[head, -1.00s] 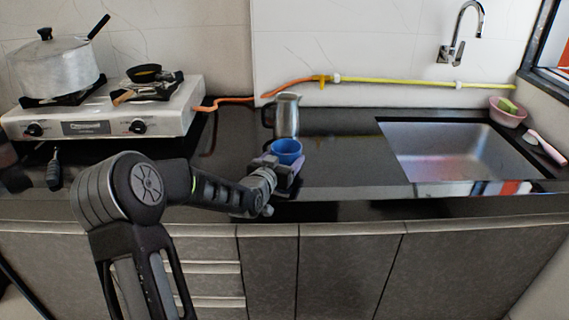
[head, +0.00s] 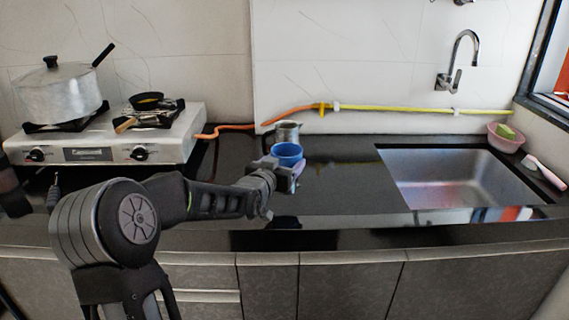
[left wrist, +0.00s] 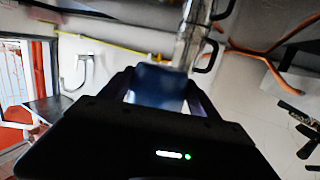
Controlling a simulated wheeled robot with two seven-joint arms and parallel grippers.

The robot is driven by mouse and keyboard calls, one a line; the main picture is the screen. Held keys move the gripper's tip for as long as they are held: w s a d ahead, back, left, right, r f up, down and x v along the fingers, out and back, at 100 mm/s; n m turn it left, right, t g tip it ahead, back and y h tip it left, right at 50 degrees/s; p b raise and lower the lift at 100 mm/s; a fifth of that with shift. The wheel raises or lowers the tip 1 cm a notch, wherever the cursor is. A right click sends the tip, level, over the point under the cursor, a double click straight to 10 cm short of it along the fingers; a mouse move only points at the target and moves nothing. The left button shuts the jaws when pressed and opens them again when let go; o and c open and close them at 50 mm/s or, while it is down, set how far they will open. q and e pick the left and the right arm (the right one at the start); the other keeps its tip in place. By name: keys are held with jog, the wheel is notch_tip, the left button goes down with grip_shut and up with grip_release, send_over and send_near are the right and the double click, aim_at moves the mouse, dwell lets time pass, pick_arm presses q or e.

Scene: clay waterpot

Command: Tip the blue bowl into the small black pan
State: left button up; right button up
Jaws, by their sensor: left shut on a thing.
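The blue bowl (head: 287,151) is held upright in my left gripper (head: 285,167), in front of the metal pitcher in the head view. My left gripper is shut on the bowl. In the left wrist view the bowl (left wrist: 157,86) sits between the two fingers, blurred; its contents cannot be made out. The small black pan (head: 148,101) rests on the stove's right burner, far to the left of the bowl, with its handle toward the lower left. My right gripper is not in view.
The white gas stove (head: 110,145) stands at the left with a large lidded pot (head: 57,95). A metal pitcher (head: 288,131) stands just behind the bowl. An orange hose (head: 225,128) runs along the wall. The sink (head: 460,178) is at right. Counter between pitcher and sink is clear.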

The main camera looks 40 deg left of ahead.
pick_arm(q)
jog(key=d+f+h+p, duration=0.1)
jog(key=d+p, duration=0.1)
jog(key=d, duration=0.3)
jog(key=w+d+f+m+h+p, duration=0.1)
jog(key=d+p, duration=0.1)
jog(key=d, duration=0.3)
jog(key=d+f+m+p, duration=0.1)
jog(key=d+p, duration=0.1)
jog(key=d, duration=0.4)
jog(key=shift+w+f+t+h, duration=0.15)
jog(key=shift+w+t+h, duration=0.15)
jog(key=shift+h, duration=0.1)
jog(key=s+d+f+p, duration=0.1)
jog(key=s+d+p, duration=0.1)
jog(key=d, duration=0.4)
jog(key=s+d+f+m+h+p, duration=0.1)
jog(key=s+d+f+p, duration=0.1)
jog(key=d, duration=0.5)
jog(key=shift+s, duration=0.5)
